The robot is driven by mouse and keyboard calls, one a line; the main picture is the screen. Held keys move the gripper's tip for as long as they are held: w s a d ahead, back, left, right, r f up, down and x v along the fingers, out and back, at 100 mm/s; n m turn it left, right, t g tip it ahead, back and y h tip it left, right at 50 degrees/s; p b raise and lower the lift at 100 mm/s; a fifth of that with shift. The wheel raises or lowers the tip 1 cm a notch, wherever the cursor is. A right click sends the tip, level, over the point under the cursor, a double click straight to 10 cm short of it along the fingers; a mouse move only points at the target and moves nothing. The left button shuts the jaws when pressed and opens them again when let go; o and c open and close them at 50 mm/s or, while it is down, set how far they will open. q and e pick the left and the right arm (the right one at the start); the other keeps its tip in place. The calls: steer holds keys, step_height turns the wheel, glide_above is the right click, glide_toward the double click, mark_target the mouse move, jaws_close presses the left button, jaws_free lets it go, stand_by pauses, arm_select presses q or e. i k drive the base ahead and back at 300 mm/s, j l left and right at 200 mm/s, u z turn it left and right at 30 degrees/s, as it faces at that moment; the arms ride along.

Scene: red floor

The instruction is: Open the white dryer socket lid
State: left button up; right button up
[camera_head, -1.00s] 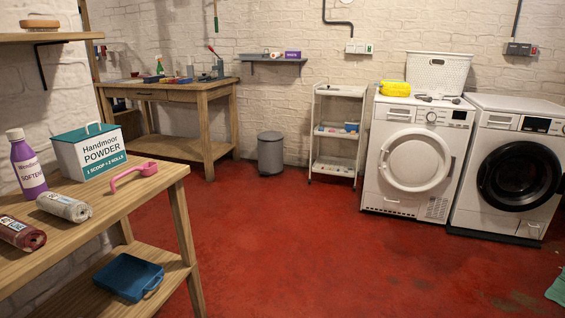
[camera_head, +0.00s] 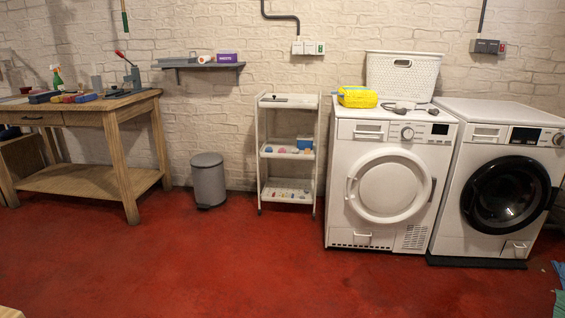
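The white dryer (camera_head: 392,218) with a round white door stands against the back wall, right of centre. A white socket box (camera_head: 308,48) with a green part at its right is on the brick wall, up and left of the dryer. A grey socket box (camera_head: 487,46) with a red part is on the wall above the black-door washer. The lids are too small to tell open from shut, and I cannot tell which socket is the dryer's. Neither of my grippers is in view.
A washer (camera_head: 450,220) stands right of the dryer. A white basket (camera_head: 402,76) and a yellow pack (camera_head: 357,97) sit on the dryer. A white trolley (camera_head: 288,103) and grey bin (camera_head: 208,181) stand left. The red floor (camera_head: 250,265) in front is clear.

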mark_target(298, 47)
steer(key=i+l, duration=0.1)
steer(key=i, duration=0.7)
steer(key=i+l+u, duration=0.1)
steer(key=i, duration=0.7)
steer(key=i+j+u, duration=0.15)
steer(key=i+u, duration=0.15)
steer(key=u, duration=0.2)
steer(key=i+u, duration=0.45)
steer(key=i+l+u, duration=0.1)
steer(key=i+u, duration=0.15)
steer(key=u, duration=0.25)
steer(key=i+j+z, duration=0.15)
steer(key=i, duration=0.25)
steer(key=i+j+z, duration=0.2)
steer(key=i, duration=0.15)
steer(key=z, duration=1.8)
